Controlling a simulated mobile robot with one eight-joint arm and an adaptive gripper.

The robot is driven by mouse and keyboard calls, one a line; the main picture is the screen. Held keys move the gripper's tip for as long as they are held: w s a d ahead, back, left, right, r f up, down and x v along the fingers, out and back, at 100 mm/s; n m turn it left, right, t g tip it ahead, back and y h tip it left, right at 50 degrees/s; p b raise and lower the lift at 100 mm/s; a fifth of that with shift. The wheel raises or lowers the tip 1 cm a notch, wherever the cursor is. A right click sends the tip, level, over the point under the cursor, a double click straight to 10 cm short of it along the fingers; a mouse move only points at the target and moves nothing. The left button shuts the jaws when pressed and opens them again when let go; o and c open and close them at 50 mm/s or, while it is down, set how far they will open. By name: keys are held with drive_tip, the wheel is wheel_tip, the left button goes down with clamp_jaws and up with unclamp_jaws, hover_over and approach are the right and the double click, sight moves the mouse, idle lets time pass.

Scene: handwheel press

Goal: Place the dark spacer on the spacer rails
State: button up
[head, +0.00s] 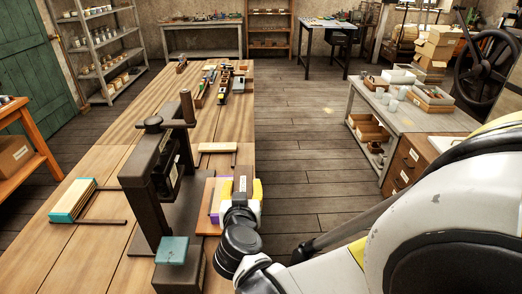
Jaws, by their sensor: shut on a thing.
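My gripper (242,188) is at the right edge of the workbench, just right of the dark press (148,190). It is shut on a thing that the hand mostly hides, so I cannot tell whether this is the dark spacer. Two dark rails (112,221) lie on the bench left of the press, beside a stack of pale boards with teal ends (74,202). Another pair of short rails with a pale bar (216,147) lies behind the press. I cannot tell which are the spacer rails.
A teal block (172,250) sits at the front of the press. Small bins and tools (224,83) stand at the bench's far end. Open floor (306,140) lies right of the bench.

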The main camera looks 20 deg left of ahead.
drive_tip(key=w+d+m+h, duration=0.1)
drive_tip(key=d+m+h, duration=0.1)
drive_tip(key=d, duration=1.1)
drive_tip(key=w+d+r+m+h, duration=0.1)
drive_tip(key=d+h, duration=0.3)
drive_tip(key=d, duration=0.9)
drive_tip(key=w+d+r+m+h, duration=0.1)
drive_tip(key=w+d+m+h, duration=0.1)
drive_tip(key=d, duration=1.1)
drive_tip(key=shift+w+r+m+h, duration=0.25)
drive_tip(key=shift+w+m+h, duration=0.15)
drive_tip(key=shift+w+m, duration=0.45)
